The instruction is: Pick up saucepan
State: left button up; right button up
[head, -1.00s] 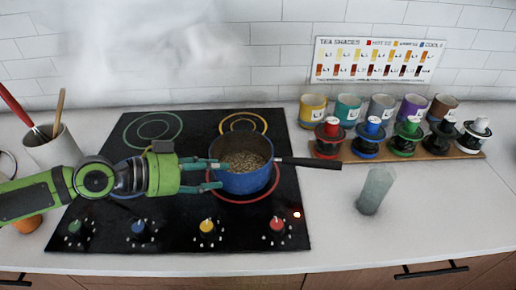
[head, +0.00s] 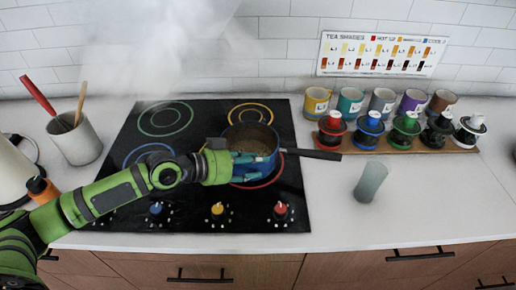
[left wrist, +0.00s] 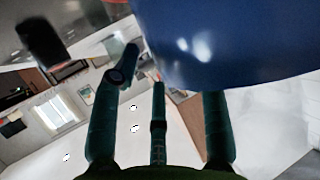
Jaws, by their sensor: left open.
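The blue saucepan (head: 268,164) stands upright on the red-ringed burner at the front right of the black cooktop. It holds grainy brownish contents, and its black handle (head: 315,154) points right over the counter. My left gripper (head: 250,166) is at the saucepan's left and front side, with its teal fingers spread close against the wall. In the left wrist view the blue saucepan wall (left wrist: 235,40) fills the upper right, just beyond the open fingers (left wrist: 165,100). Whether any finger touches it I cannot tell. My right gripper is not in view.
A frosted glass (head: 370,182) stands on the counter right of the cooktop (head: 130,150). A utensil crock (head: 75,138) stands left. White steam rises at upper left. The right front counter is clear.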

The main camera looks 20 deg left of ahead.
pick_arm(q)
jog(key=shift+x, duration=1.1)
jog(key=shift+w+d+f, duration=0.1)
jog(key=shift+w+d, duration=0.05)
jog(key=shift+d, duration=0.05)
jog(key=c, duration=0.9)
grip_shut()
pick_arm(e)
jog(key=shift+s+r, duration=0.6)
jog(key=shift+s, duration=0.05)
pick_arm(q)
jog(key=shift+r, duration=0.2)
